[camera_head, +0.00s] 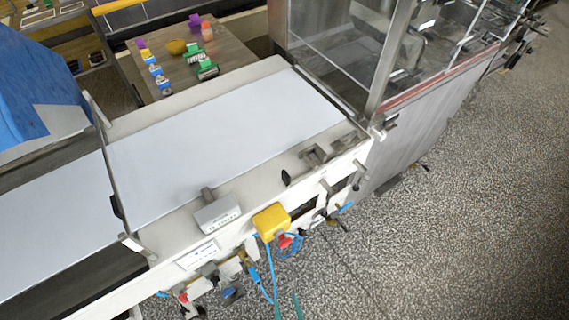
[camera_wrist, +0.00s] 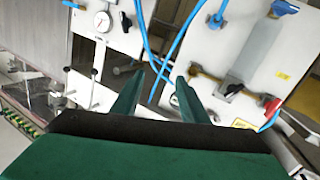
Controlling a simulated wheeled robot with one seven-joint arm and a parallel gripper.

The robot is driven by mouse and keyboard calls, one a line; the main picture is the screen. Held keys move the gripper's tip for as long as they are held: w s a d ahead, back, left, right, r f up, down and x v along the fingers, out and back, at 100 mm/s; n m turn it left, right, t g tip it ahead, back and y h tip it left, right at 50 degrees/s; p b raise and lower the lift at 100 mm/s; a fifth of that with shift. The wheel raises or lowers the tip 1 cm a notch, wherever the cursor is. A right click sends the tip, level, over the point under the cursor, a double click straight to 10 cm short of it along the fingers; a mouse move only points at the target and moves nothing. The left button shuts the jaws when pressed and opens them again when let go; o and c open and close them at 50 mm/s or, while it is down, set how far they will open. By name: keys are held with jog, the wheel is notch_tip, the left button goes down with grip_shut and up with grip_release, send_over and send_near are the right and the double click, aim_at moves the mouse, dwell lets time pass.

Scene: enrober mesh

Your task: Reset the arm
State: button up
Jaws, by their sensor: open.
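My gripper (camera_wrist: 157,98) shows in the wrist view with its two green fingers spread apart and nothing between them. In the head view only the green fingertips of my gripper (camera_head: 287,307) show at the bottom edge, low in front of the machine's side. The rest of my arm is out of the head view. In the wrist view, blue hoses (camera_wrist: 168,58) run just past the fingertips, in front of white machine panels. I cannot tell whether the fingers touch the hoses.
A white conveyor belt (camera_head: 215,150) runs along the machine. A yellow box (camera_head: 271,222) and a grey box (camera_head: 217,214) sit on its near edge. A glass-sided cabinet (camera_head: 335,50) stands behind. Small coloured items lie on a brown table (camera_head: 225,60). Speckled floor (camera_head: 470,220) at right is clear.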

jog(key=s+r+m+g+h, duration=0.1)
jog(key=s+r+m+h, duration=0.2)
jog(key=r, duration=2.2)
jog(key=shift+a+m+g+h, duration=0.35)
jog(key=shift+m+h, duration=0.25)
jog(key=shift+m, duration=0.4)
jog(key=shift+s, duration=0.1)
jog(key=shift+c, duration=1.1)
